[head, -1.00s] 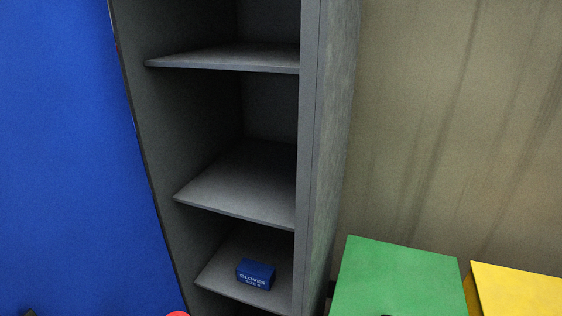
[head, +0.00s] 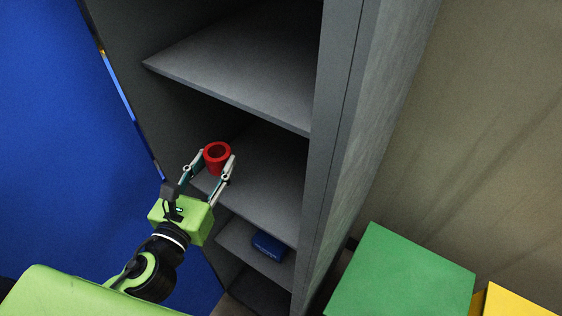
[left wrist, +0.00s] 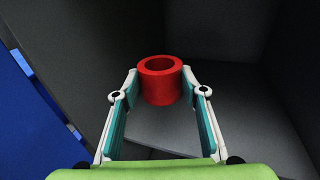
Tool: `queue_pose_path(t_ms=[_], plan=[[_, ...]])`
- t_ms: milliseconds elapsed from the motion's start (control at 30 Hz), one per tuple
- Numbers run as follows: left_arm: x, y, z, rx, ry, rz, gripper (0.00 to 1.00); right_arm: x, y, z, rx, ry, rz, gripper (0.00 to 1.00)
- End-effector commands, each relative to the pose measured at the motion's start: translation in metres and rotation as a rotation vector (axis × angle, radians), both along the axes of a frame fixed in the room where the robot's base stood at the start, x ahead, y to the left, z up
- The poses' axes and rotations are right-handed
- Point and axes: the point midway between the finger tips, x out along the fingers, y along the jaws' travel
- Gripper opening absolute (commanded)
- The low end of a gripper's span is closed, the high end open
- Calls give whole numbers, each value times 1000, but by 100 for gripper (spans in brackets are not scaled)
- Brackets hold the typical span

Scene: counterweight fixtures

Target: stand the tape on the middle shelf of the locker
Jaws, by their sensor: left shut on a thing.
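The tape (head: 217,165) is a red ring with its hole facing up. My left gripper (head: 218,159) is shut on it, one finger on each side. The tape also shows between the fingertips in the left wrist view (left wrist: 161,88). The grey locker (head: 345,130) stands open in front of me. The tape is at the opening above the front of the middle shelf (head: 262,185), below the upper shelf (head: 240,70). Whether its underside touches the shelf I cannot tell. My right gripper is not in view.
A blue gloves box (head: 268,246) lies on the lower shelf (head: 238,243). A green box (head: 400,275) and a yellow one (head: 510,302) stand at the lower right. The visible part of the middle shelf is bare. A blue surface (head: 50,130) is left of the locker.

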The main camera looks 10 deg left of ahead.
Motion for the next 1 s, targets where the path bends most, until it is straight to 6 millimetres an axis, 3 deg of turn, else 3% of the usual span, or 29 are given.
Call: queue_pose_path(t_ms=[267,400,800,1000], plan=[[39,-60,-28,-8,-2,1,16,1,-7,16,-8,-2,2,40],[50,-79,-59,-4,0,0,16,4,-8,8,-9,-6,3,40],[66,-104,-100,-1,1,-1,16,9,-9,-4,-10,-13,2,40],[65,-102,-122,1,0,-1,16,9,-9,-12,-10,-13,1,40]])
